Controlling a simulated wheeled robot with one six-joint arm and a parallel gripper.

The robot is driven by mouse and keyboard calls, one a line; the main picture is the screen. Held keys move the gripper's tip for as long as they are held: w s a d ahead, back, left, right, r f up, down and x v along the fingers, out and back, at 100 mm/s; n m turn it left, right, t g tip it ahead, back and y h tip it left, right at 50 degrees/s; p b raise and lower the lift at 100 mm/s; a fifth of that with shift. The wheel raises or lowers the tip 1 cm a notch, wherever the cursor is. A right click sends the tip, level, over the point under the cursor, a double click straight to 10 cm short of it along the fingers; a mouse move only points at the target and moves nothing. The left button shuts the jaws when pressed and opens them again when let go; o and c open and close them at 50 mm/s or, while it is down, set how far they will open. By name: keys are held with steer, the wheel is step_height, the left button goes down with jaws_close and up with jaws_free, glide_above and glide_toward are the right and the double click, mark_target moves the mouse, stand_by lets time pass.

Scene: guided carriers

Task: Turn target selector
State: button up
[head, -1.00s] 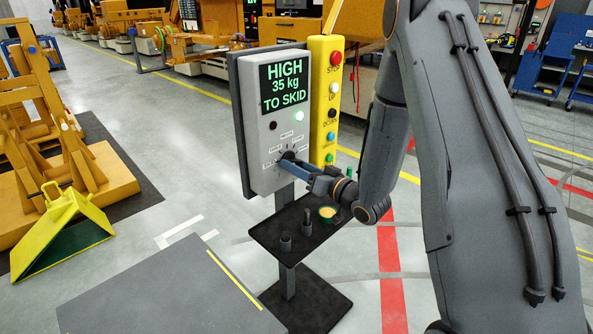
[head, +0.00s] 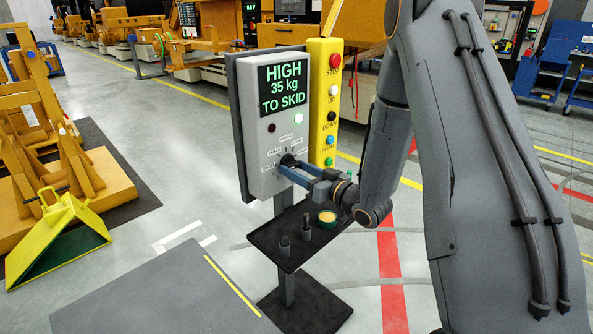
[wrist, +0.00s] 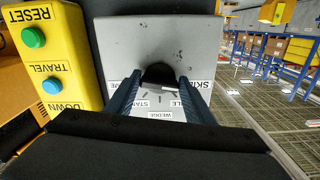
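The target selector is a black knob (wrist: 160,73) low on the grey control panel (head: 254,170). Short marks and white labels fan around it; WEDGE (wrist: 160,115) is readable in the wrist view. My gripper (wrist: 160,80) is at the knob, its two blue fingers on either side of it. A small gap seems to show between each fingertip and the knob, so the fingers look open. In the head view my gripper (head: 287,163) reaches the panel from the right and partly hides the knob. The knob's exact pointing direction is unclear. The screen (head: 283,88) reads HIGH 35 kg TO SKID.
A yellow button column (head: 321,145) stands right beside the panel, close to my arm. A dark shelf (head: 265,238) with small items lies below my gripper. A yellow wedge (head: 55,235) and a grey surface (head: 150,300) are at the left and front.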

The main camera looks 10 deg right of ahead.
steer(key=o, duration=0.3)
steer(key=shift+o, duration=0.2)
steer(key=b+v, duration=0.2)
steer(key=v, duration=0.6)
